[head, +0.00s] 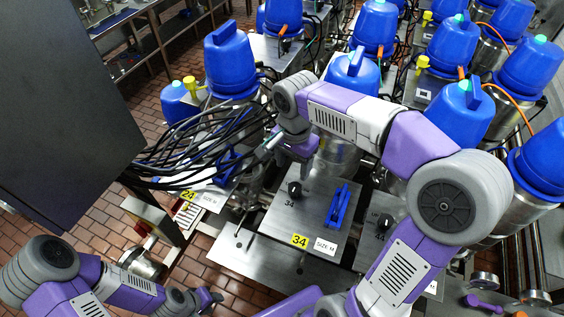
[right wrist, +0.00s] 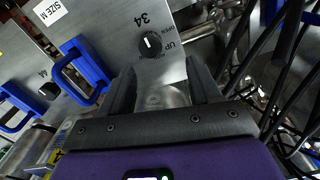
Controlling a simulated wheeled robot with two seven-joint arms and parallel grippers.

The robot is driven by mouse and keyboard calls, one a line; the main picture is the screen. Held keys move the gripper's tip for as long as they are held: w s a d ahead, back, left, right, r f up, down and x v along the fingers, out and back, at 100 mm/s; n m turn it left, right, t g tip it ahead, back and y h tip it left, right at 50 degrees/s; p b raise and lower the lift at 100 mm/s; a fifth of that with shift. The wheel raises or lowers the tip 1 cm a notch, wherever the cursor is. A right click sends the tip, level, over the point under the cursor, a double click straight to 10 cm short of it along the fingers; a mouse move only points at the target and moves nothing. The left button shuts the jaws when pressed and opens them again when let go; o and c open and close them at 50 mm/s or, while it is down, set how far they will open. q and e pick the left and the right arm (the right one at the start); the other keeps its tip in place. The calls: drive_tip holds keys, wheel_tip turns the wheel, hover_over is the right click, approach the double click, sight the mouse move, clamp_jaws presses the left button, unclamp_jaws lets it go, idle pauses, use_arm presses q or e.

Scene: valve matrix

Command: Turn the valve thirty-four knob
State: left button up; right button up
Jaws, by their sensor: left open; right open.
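The valve thirty-four knob (head: 294,189) is a small black round knob with a white mark, on a grey metal panel (head: 280,222) marked 34. In the right wrist view the knob (right wrist: 150,44) lies just beyond the fingertips, roughly between their lines, with "34" and "UP" printed beside it. My right gripper (head: 294,171) is open and empty, above and a little behind the knob in the head view; its two dark fingers (right wrist: 162,78) are spread apart and do not visibly touch the knob. My left gripper (head: 212,298) is open and empty at the lower left, far from the panel.
A blue handle (head: 338,205) stands on the panel beside the knob. Panel 44's knob (head: 384,222) is to the right. Black cables (head: 210,150) bunch left of my right gripper. Blue-capped valves (head: 355,73) crowd behind. A dark cabinet (head: 60,110) fills the upper left.

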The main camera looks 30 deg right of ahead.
sight(295, 187)
drive_tip(key=shift+s+f, duration=1.05)
drive_tip(key=shift+f, duration=0.1)
drive_tip(key=f, duration=0.4)
drive_tip(key=shift+w+f, duration=0.15)
drive_tip(key=shift+w, duration=0.15)
drive_tip(key=shift+s, duration=0.15)
drive_tip(key=shift+c, duration=0.3)
drive_tip(key=shift+c, duration=1.2)
drive_tip(key=c, duration=0.7)
drive_tip(key=shift+c, duration=0.2)
